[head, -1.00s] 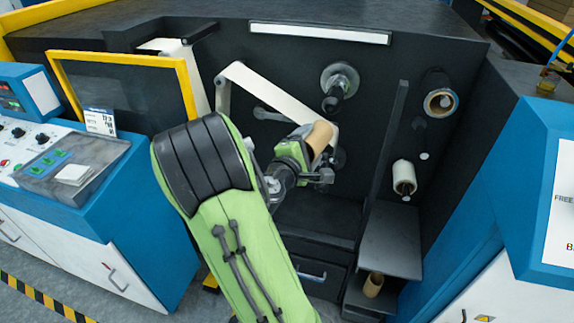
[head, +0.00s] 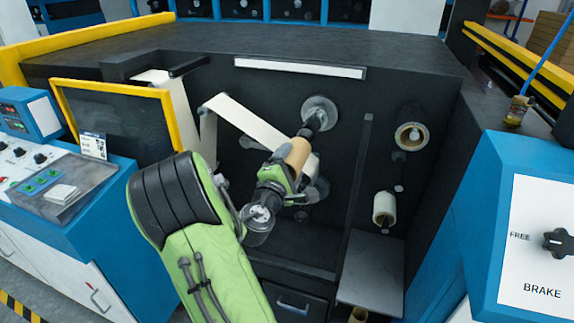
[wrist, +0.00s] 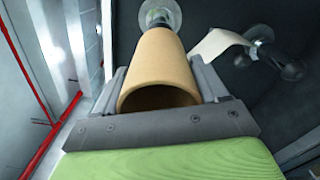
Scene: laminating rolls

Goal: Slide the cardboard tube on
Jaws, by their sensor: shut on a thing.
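The tan cardboard tube (head: 296,151) is between the jaws of my gripper (head: 281,172), which is shut on it. In the wrist view the tube (wrist: 161,62) points away, its open near end towards the camera, with a grey finger on either side. A dark shaft with a round grey flange (head: 319,113) stands out from the machine's back panel just beyond the tube's far end. The flange (wrist: 160,14) also shows behind the tube in the wrist view. The tube looks roughly lined up with the shaft; I cannot tell whether its far end is around the shaft tip.
A white web (head: 245,122) runs close to the left of the tube. Two other rolls, an upper one (head: 410,135) and a lower one (head: 384,208), sit on the right beyond a dark upright divider (head: 358,185). A grey shelf (head: 372,270) is below them.

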